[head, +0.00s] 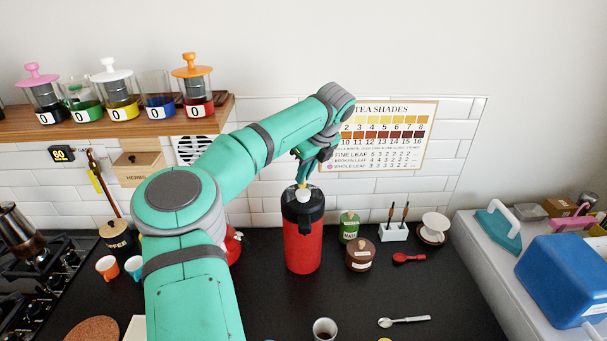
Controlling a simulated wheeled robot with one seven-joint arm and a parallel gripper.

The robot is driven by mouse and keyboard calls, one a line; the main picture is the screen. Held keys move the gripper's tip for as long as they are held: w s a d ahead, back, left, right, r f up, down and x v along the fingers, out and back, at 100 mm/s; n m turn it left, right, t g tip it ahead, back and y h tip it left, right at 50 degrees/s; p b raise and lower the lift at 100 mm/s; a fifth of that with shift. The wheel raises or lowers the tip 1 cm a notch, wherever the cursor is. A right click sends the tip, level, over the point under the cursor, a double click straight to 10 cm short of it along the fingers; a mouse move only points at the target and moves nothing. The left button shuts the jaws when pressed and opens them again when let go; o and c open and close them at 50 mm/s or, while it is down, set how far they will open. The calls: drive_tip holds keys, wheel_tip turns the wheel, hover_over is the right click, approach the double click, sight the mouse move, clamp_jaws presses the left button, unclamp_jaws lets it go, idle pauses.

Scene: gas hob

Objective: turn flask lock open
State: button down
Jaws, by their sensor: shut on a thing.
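A tall red flask (302,245) with a black top stands upright on the dark counter, right of my arm. A small pale knob, which looks like the flask lock (303,195), shows on top of the black lid. My gripper (304,184) reaches down from above onto the top of the flask and is shut on the lock. The fingertips are small here, and the lock's turned position cannot be told.
A green jar (349,227), a brown lidded pot (360,254) and a red spoon (409,257) are right of the flask. A metal cup (324,329) and a silver spoon (404,321) lie in front. A wooden shelf (120,122) with jars is at upper left.

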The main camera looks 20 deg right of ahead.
drive_tip(key=shift+s+d+f, duration=0.1)
idle(0.3)
drive_tip(key=c, duration=1.9)
unclamp_jaws()
drive_tip(key=shift+o, duration=0.2)
drive_tip(key=shift+s+r, duration=0.1)
drive_tip(key=shift+r, duration=0.4)
drive_tip(key=v, duration=1)
drive_tip(key=shift+d+f, duration=0.1)
